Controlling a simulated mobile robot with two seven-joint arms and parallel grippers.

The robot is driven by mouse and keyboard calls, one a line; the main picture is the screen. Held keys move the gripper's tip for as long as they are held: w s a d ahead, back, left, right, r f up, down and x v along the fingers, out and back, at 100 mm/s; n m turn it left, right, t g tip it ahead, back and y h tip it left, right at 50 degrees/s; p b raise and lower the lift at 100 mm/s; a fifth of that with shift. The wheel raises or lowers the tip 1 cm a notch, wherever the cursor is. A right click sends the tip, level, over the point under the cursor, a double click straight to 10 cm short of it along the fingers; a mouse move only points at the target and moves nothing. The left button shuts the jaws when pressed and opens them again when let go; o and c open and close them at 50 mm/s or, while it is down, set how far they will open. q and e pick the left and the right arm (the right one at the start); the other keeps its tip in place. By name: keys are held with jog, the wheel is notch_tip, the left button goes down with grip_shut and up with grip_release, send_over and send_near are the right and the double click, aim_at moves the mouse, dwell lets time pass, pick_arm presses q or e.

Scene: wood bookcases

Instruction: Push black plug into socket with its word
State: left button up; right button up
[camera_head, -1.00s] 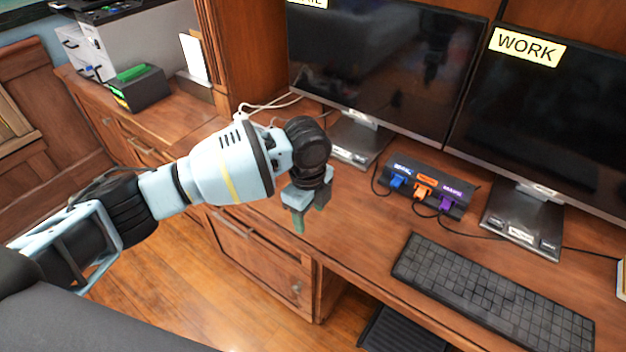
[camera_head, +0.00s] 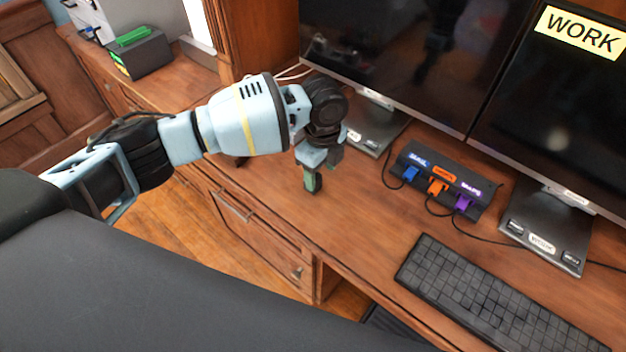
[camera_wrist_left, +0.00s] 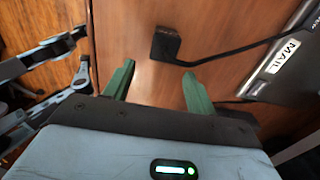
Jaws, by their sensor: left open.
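A black plug (camera_wrist_left: 166,45) lies on the wooden desk in the left wrist view, with its cable running right past a monitor stand (camera_wrist_left: 285,60) labelled MAIL. My left gripper (camera_wrist_left: 158,82) is open, its green fingertips on the near side of the plug and apart from it. In the head view the left gripper (camera_head: 318,172) hangs over the desk, left of the black socket box (camera_head: 480,208). The box holds blue (camera_head: 410,173), orange (camera_head: 437,187) and purple (camera_head: 463,203) plugs under small word labels. I cannot make out the black plug in the head view.
A black keyboard (camera_head: 490,295) lies in front of the socket box. Two monitors stand behind; the right one carries a WORK sign (camera_head: 582,32), and its base (camera_head: 535,215) has small labels. Bare desk lies between gripper and box. A cabinet side (camera_head: 250,35) rises behind my arm.

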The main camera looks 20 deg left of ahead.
aim_at(317, 178)
pick_arm(q)
jog(key=shift+a+f, duration=0.2)
jog(key=shift+f, duration=0.15)
jog(key=f, duration=0.1)
jog(key=a+f, duration=0.1)
jog(key=f, duration=0.1)
jog(key=shift+w+f, duration=0.2)
jog(key=shift+f, duration=0.05)
jog(key=shift+d+f, duration=0.1)
jog(key=shift+f, duration=0.35)
pick_arm(e)
jog(key=shift+w+r, duration=0.2)
jog(key=shift+w, duration=0.45)
pick_arm(q)
jog(key=c, duration=1.1)
jog(key=shift+c, duration=0.3)
pick_arm(e)
jog(key=shift+s+f, duration=0.15)
jog(key=shift+s, duration=0.4)
